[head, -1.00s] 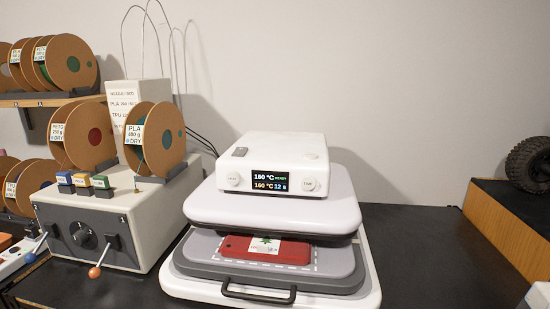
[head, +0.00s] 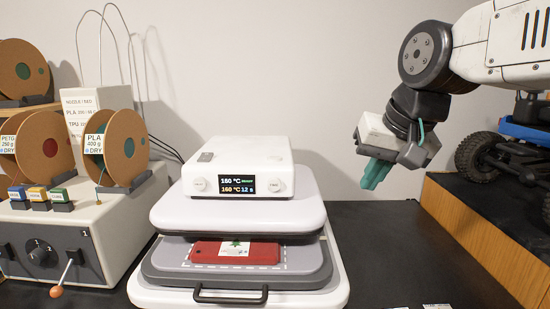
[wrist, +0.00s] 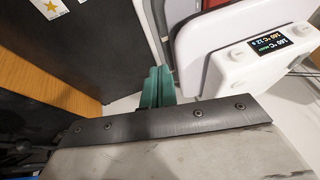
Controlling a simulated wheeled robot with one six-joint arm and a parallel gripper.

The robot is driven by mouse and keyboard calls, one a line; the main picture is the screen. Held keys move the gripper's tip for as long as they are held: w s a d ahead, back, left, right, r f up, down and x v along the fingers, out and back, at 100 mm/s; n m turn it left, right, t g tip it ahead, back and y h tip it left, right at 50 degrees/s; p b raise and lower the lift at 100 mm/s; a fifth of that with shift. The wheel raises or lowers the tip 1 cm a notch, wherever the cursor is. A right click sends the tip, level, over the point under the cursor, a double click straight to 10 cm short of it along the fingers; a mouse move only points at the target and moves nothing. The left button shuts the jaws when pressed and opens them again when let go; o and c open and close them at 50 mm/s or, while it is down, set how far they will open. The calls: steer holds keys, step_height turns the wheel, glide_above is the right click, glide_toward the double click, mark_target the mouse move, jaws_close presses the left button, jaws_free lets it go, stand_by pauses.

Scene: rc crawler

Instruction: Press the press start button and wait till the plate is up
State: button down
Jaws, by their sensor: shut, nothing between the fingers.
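The heat press (head: 240,205) stands on the black bench, left of centre in the head view. Its white control box (head: 265,165) has a lit display (head: 237,185) reading 160 °C and 12 s, two round knobs and a small grey button (head: 206,156) on top. The upper plate (head: 170,212) is above the grey lower plate (head: 180,270), with a gap between. A red panel (head: 212,255) with a white tree sticker lies on the lower plate. My gripper (head: 373,176), with green fingers, is shut and empty, in the air right of the press. The wrist view shows the fingers (wrist: 157,86) and the control box (wrist: 255,70).
A grey-white box (head: 130,225) with levers and filament spools stands left of the press. A wooden stand (head: 470,235) with a black top carries a wheeled crawler (head: 480,160) on the right. The bench right of the press is mostly clear.

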mark_target(277, 159)
steer(key=w+a+r+t+y, duration=0.1)
steer(key=w+a+r, duration=0.4)
steer(key=w+a, duration=0.2)
steer(key=w+a+r+m+t+y, duration=0.1)
steer(key=w+a+r+y, duration=0.1)
steer(key=w+a+r, duration=0.4)
steer(key=w+a, duration=0.2)
steer(key=shift+w+a+t, duration=0.25)
steer(key=shift+a+t, duration=0.15)
steer(key=shift+f, duration=4.45)
steer(key=shift+f, duration=0.1)
steer(key=shift+f, duration=0.3)
